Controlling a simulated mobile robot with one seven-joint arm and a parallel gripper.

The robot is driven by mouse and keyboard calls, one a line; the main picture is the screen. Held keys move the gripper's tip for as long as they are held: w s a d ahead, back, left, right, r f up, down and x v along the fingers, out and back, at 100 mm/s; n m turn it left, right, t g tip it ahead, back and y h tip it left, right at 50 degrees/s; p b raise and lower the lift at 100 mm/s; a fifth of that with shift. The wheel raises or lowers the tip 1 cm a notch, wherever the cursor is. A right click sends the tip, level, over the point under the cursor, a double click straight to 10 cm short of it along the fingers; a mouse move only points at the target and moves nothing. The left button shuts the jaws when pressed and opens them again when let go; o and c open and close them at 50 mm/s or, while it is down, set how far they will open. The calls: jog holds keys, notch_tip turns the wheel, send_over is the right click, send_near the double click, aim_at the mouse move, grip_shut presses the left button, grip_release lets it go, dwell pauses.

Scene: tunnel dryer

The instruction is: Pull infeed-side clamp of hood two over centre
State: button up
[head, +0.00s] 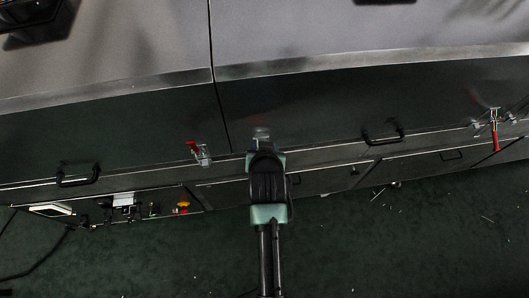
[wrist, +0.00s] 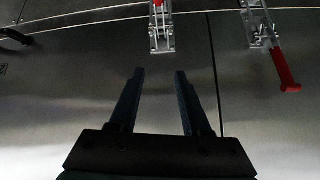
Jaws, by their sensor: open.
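In the wrist view my gripper (wrist: 159,73) is open, its two dark fingers apart with nothing between them. A metal toggle clamp (wrist: 161,32) is just beyond the fingertips, in line with the gap; a bit of red shows at its top edge. In the head view this clamp (head: 262,134) is partly hidden by my gripper (head: 265,152), right of the hood seam. A second clamp (wrist: 262,30) has a red handle angled off it; in the head view this clamp (head: 200,152) is left of the seam.
A third clamp (head: 494,122) with a hanging red handle is at far right. Black grab handles (head: 78,174) (head: 383,135) stick out from the hoods. A control panel (head: 125,202) with a yellow-and-red button (head: 182,207) is below left. The green floor in front is mostly clear.

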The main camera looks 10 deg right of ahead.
jog(key=v, duration=0.6)
jog(key=shift+r, duration=0.15)
dwell(0.4)
